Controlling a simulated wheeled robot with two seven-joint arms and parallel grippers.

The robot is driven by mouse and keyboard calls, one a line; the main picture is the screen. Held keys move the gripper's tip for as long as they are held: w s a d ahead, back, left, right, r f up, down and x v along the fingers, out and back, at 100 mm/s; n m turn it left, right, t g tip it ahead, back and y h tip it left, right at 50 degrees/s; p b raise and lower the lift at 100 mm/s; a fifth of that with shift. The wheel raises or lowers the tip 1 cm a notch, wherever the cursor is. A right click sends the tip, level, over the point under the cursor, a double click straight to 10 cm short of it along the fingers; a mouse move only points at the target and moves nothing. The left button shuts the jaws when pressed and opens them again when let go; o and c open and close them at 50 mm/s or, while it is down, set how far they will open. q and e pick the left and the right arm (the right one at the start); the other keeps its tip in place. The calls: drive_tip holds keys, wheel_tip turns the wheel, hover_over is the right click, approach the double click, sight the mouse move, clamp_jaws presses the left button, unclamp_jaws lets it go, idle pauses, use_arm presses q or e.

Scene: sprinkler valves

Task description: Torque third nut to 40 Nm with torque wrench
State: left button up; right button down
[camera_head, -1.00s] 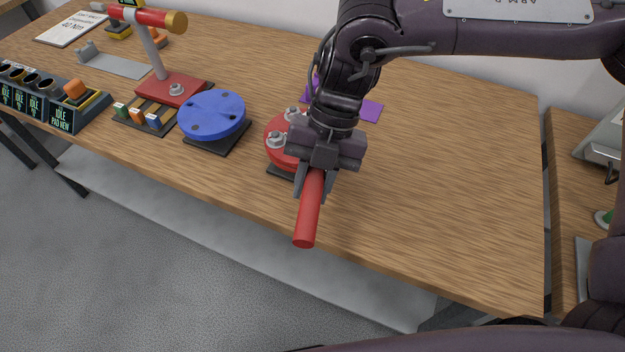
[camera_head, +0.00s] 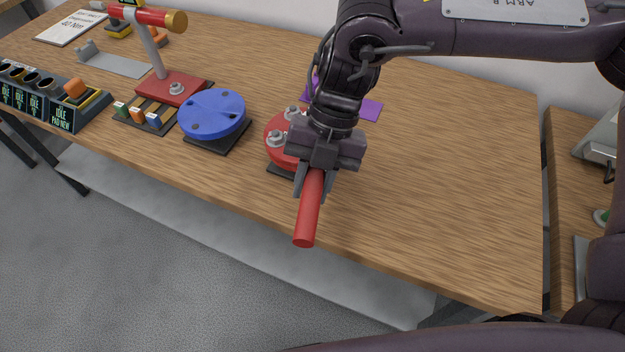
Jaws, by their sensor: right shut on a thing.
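The tool's far end is hidden behind the gripper and arm. The gripper is over the right front part of a red round flange (camera_head: 273,152) on a dark pad. Silver nuts (camera_head: 277,138) show on the flange's left and back (camera_head: 292,113). The rest of the flange, with any other nut, is hidden. My left gripper is not in view.
A blue round flange (camera_head: 212,112) on a dark pad sits left of the red one. A purple sheet (camera_head: 368,109) lies behind my arm. The table's right side (camera_head: 450,190) is clear.

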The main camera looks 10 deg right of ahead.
drive_tip(key=shift+f+b, duration=0.7)
drive_tip(key=shift+f, duration=0.35)
idle(0.4)
drive_tip(key=shift+w+a, duration=0.2)
drive_tip(key=shift+a, duration=0.1)
drive_tip(key=shift+w+a+m, duration=0.15)
drive_tip(key=shift+a+m, duration=0.15)
drive_tip(key=shift+m, duration=0.1)
drive_tip(key=shift+w+a, duration=0.15)
drive_tip(key=shift+a, duration=0.15)
drive_tip(key=shift+w+a+m+t, duration=0.3)
drive_tip(key=shift+a+m, duration=0.2)
drive_tip(key=shift+a, duration=0.1)
drive_tip(key=shift+w+a+y+b, duration=0.15)
drive_tip(key=shift+a+y+b, duration=0.15)
drive_tip(key=shift+a, duration=0.05)
idle(0.4)
drive_tip(key=shift+w+a+f+m, duration=0.1)
drive_tip(key=shift+w+a+m, duration=0.1)
drive_tip(key=shift+m, duration=0.2)
drive_tip(key=shift+w+a+m+t, duration=0.4)
drive_tip(key=shift+w+a+m, duration=0.4)
drive_tip(key=shift+a, duration=0.25)
drive_tip(key=shift+w+a, duration=0.15)
drive_tip(key=shift+a, duration=0.1)
